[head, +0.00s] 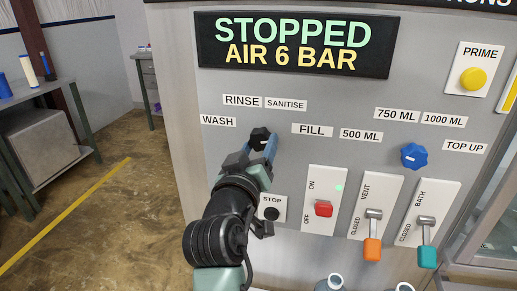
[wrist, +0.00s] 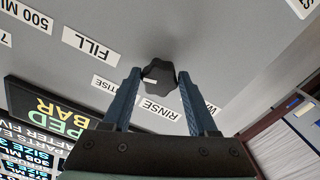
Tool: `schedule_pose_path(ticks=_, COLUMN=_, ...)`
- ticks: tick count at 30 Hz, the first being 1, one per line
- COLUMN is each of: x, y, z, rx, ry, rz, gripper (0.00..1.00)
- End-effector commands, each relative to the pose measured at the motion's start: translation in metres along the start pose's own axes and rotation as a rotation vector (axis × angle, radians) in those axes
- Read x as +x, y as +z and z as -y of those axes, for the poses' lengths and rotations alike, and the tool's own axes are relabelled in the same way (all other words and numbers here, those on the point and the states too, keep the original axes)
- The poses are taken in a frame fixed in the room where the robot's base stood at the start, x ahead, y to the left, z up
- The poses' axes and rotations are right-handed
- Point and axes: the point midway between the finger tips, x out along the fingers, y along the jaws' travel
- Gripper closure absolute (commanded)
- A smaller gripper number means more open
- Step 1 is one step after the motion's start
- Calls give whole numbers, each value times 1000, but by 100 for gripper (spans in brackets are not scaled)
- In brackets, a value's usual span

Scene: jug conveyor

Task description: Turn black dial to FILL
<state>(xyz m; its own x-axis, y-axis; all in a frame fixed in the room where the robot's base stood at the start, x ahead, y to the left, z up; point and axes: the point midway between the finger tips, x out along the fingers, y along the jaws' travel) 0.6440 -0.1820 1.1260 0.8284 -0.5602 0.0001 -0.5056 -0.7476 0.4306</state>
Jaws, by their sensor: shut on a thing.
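The black dial (head: 260,136) is on the grey panel, ringed by the labels WASH (head: 218,121), RINSE (head: 242,100), SANITISE (head: 286,104) and FILL (head: 312,130). My gripper (head: 258,146) reaches up to it from below and partly covers it. In the wrist view, the dial (wrist: 160,74) sits between the two blue fingers of my gripper (wrist: 159,78), which are shut on its sides. A small white mark on the dial faces roughly towards the SANITISE label, not towards FILL (wrist: 91,46).
A blue dial (head: 414,156) is to the right. Below are a black STOP button (head: 272,214), a red on/off switch (head: 323,208), an orange VENT lever (head: 372,248) and a teal BATH lever (head: 427,256). The display (head: 297,44) reads STOPPED, AIR 6 BAR. Open floor lies left.

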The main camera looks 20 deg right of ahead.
Motion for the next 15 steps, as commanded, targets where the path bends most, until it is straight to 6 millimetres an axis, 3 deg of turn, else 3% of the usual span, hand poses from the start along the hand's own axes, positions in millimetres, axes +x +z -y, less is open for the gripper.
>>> schedule_pose_path(ticks=8, x=0, y=0, z=0, rx=6, ry=-2, rz=0, gripper=97)
schedule_pose_path(ticks=9, x=0, y=0, z=0, rx=6, ry=-2, rz=0, gripper=36)
schedule_pose_path(ticks=13, x=0, y=0, z=0, rx=4, ry=-2, rz=0, gripper=12)
schedule_pose_path(ticks=15, x=0, y=0, z=0, rx=4, ry=-1, rz=0, gripper=11)
